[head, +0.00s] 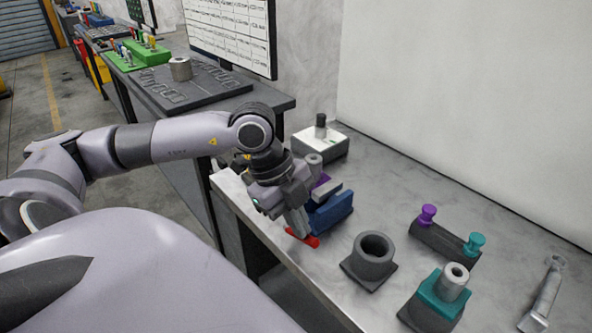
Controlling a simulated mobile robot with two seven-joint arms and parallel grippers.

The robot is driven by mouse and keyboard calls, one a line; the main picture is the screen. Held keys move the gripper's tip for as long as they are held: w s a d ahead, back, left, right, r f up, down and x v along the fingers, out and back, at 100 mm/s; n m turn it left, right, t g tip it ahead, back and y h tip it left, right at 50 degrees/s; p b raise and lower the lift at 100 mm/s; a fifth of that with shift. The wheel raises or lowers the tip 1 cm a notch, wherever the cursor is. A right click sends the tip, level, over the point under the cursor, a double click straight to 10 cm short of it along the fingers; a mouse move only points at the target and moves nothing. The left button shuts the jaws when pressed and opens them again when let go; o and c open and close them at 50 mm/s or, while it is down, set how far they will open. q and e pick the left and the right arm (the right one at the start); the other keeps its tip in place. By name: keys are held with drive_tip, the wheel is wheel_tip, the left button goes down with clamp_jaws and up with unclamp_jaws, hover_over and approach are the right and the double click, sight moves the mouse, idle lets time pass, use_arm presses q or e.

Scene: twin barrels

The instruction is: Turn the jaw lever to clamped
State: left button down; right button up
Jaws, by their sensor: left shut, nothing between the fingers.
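A blue vise-like block (331,212) with a grey bar on top sits near the left end of the grey bench. A red lever (312,241) shows low at its front left, close to the bench's front edge. My left gripper (297,229) is shut and empty, pointing down with its fingertips at the red lever. I cannot tell if they touch it. The gripper hides part of the lever and of the block's left side. A purple piece (322,181) shows behind the gripper. My right gripper is out of view.
On the bench stand a dark hollow cylinder (373,248), a teal block with a pale tube (445,288), a dark holder (440,241) with purple and teal knobs, a white-topped box (321,139) and a grey tool (544,296). A wall closes the back.

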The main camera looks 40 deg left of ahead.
use_arm(q)
drive_tip(key=shift+d+f+b, duration=0.45)
drive_tip(key=shift+d+f, duration=0.05)
drive_tip(key=shift+f, duration=0.05)
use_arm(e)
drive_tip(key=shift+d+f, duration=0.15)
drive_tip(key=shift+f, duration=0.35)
use_arm(q)
drive_tip(key=shift+d, duration=0.1)
